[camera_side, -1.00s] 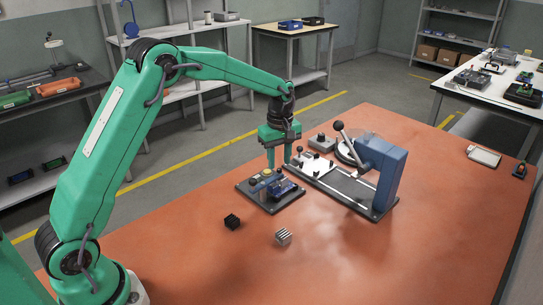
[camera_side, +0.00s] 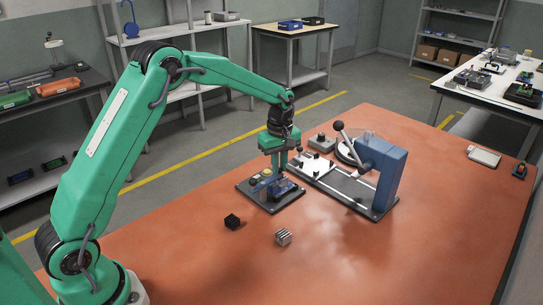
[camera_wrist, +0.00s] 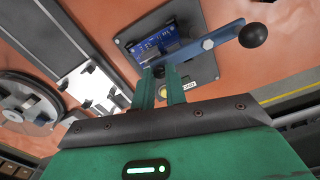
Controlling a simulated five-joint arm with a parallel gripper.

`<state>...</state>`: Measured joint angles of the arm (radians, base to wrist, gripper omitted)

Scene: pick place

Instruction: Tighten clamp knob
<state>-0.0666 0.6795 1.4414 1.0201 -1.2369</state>
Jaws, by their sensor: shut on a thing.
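A small dark fixture plate (camera_side: 262,202) holds a blue board (camera_side: 283,189); the board also shows in the wrist view (camera_wrist: 155,45). A blue-grey bar (camera_wrist: 205,46) ending in a black ball knob (camera_wrist: 253,35) crosses above this plate in the wrist view. My gripper (camera_side: 279,172) points down over the back of the plate. A yellow round part (camera_wrist: 168,92) shows partly behind the fingers. The exact contact is small and partly hidden.
A blue press (camera_side: 385,172) with a black-tipped lever (camera_side: 340,127) stands close on the right. The orange table (camera_side: 430,245) is clear at front right.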

